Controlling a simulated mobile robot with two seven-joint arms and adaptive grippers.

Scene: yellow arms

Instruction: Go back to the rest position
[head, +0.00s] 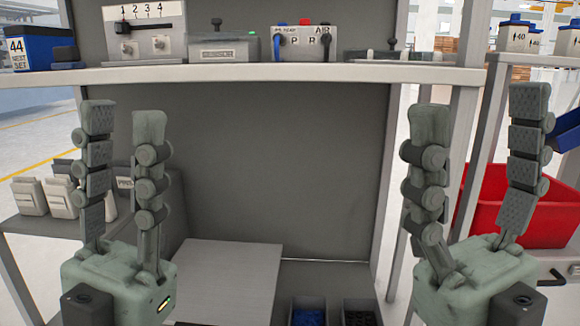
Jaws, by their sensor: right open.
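My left gripper (122,125) stands upright at the left, its two grey-green jointed fingers pointing up and spread apart. Nothing is between them. My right gripper (478,115) stands upright at the right, its fingers also spread apart with nothing between them. Both grippers are raised in front of the shelving, below the upper shelf's devices. The arms below the gripper bodies are mostly out of view.
An upper shelf (300,73) carries a numbered box (146,32), a device with red and blue knobs (303,45) and other units. Pale containers (60,198) stand at left. A red bin (535,213) is at right. A flat grey board (225,275) lies low in the middle.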

